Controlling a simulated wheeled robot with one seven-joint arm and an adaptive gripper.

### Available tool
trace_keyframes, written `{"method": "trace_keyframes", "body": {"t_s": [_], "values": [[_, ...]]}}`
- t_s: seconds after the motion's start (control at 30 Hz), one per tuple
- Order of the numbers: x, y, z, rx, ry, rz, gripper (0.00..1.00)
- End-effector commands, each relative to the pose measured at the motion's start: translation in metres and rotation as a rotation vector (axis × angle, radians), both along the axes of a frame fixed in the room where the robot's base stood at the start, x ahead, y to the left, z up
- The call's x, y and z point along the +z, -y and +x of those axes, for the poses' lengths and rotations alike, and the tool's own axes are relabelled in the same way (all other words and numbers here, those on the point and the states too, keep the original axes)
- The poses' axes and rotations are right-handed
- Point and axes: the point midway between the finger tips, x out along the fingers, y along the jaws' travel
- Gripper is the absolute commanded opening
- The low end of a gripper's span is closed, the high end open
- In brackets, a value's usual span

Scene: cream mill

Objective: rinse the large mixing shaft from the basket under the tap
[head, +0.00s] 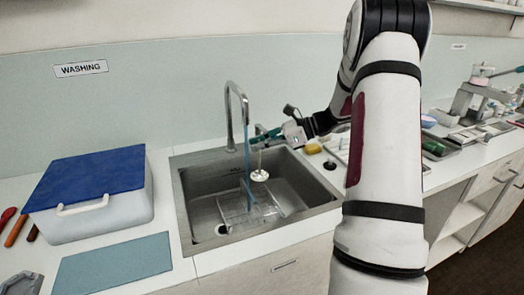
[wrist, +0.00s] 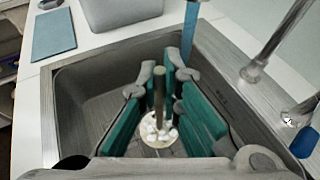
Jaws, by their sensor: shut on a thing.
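My gripper (head: 262,138) is over the sink, its teal fingers shut on the mixing shaft (wrist: 159,95). The shaft hangs upright, with a pale round perforated disc (head: 259,175) at its lower end. In the wrist view the disc (wrist: 170,146) shows below and between the fingers (wrist: 158,100). The tap (head: 238,100) arches over the sink (head: 190,200) from the back. A blue stream of water (head: 247,160) falls from its spout. In the head view the stream is just left of the disc; whether they touch I cannot tell.
A white box with a blue lid (head: 95,180) and a blue-grey mat (head: 115,263) are left of the sink. A yellow sponge (head: 313,149) and a black round item (head: 330,165) lie to its right. Trays and equipment stand further right.

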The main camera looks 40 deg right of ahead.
Motion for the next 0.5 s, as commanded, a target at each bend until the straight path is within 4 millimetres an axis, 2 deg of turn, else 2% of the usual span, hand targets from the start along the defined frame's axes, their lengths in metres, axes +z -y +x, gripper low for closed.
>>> {"method": "trace_keyframes", "body": {"t_s": [0.3, 0.5], "values": [[-0.007, 0.004, 0.028, 0.000, 0.001, 0.000, 0.00], [-0.008, 0.005, 0.038, 0.000, 0.001, 0.000, 0.00]]}}
